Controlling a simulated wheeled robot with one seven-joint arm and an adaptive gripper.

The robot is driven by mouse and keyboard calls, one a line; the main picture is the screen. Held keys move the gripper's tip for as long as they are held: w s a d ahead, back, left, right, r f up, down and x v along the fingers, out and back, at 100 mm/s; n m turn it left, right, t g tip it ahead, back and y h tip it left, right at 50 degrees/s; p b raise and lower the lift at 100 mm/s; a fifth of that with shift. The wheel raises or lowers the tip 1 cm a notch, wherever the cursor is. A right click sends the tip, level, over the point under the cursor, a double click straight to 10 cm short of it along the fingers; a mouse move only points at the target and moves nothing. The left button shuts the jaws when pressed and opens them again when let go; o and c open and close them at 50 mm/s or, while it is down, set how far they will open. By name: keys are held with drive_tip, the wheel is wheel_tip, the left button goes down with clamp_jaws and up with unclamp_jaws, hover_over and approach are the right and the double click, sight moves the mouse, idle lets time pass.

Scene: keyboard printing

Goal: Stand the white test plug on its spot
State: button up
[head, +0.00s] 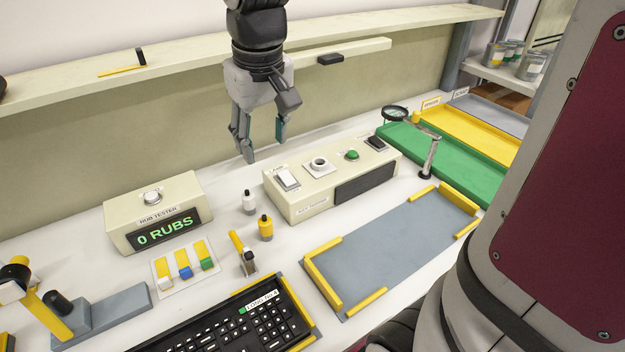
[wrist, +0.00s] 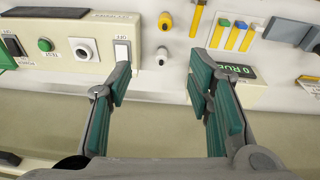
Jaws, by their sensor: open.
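A small white piece with a dark top (head: 249,203), which looks like the white test plug, stands upright on the white bench between the two cream boxes. It also shows in the wrist view (wrist: 162,57), beyond the gap between my fingers. A similar yellow piece with a dark top (head: 265,230) stands close by, also in the wrist view (wrist: 165,22). My gripper (head: 263,142) is open and empty, above and behind the white piece, apart from it; its fingers (wrist: 160,82) are spread. I cannot tell which place is the plug's spot.
The cream test box (head: 300,207) with switch, round socket and green button stands right of the plug. The rub tester (head: 120,225), reading "0 RUBS", stands left. A keyboard (head: 235,330), grey mat (head: 385,250) and coloured trays (head: 440,160) lie around. A shelf (head: 180,62) runs behind.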

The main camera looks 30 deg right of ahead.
drive_tip(key=s+r+t, duration=0.1)
drive_tip(key=s+t, duration=0.1)
drive_tip(key=s, duration=1.5)
drive_tip(key=shift+s+r+m, duration=0.2)
drive_tip(key=shift+m, duration=0.2)
